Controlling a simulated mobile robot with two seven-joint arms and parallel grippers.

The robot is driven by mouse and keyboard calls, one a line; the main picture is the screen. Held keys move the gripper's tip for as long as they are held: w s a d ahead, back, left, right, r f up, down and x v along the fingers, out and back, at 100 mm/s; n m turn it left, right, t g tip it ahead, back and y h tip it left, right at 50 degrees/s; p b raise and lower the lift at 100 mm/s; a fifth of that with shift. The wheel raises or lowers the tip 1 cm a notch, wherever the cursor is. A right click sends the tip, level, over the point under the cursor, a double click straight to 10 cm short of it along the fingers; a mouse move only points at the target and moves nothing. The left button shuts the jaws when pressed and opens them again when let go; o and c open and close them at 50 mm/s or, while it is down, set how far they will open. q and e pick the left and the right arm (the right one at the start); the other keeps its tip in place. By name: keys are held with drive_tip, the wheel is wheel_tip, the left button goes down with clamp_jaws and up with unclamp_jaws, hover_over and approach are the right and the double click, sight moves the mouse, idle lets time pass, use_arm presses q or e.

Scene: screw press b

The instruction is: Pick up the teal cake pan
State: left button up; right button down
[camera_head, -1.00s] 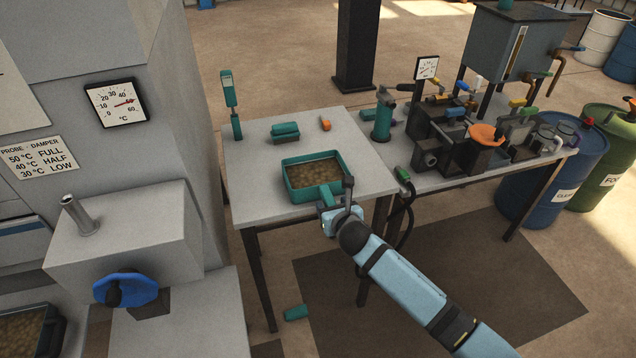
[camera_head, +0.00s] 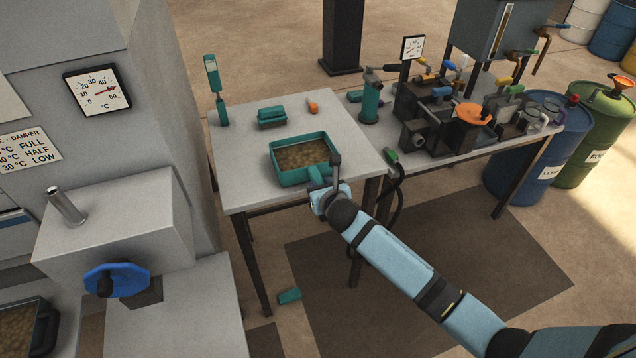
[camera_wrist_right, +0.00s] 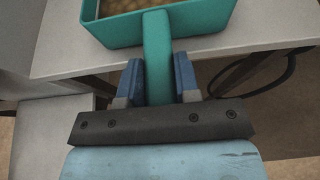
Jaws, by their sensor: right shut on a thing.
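The teal cake pan (camera_head: 277,178) is a rectangular tray with a handle, filled with brown lumpy material. It is at the front of the light grey table (camera_head: 245,186). My right gripper (camera_head: 325,183) is shut on the pan's handle, which points toward the front right. In the right wrist view the handle (camera_wrist_right: 157,60) runs between the two blue fingers of my right gripper (camera_wrist_right: 158,85), with the pan beyond it. I cannot tell whether the pan rests on the table or is slightly raised. My left gripper is not in view.
Behind the pan are a teal block (camera_head: 271,117), a small orange item (camera_head: 313,107) and an upright teal tool (camera_head: 215,88). Valves and machinery crowd the right-hand table. A grey machine with a blue handwheel (camera_head: 117,280) stands at left. A teal piece (camera_head: 289,296) lies on the floor.

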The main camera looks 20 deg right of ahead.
wheel_tip(320, 180, up, 20)
drive_tip(key=p, duration=0.1)
drive_tip(key=shift+f, duration=0.25)
drive_tip(key=c, duration=1.6)
unclamp_jaws()
clamp_jaws()
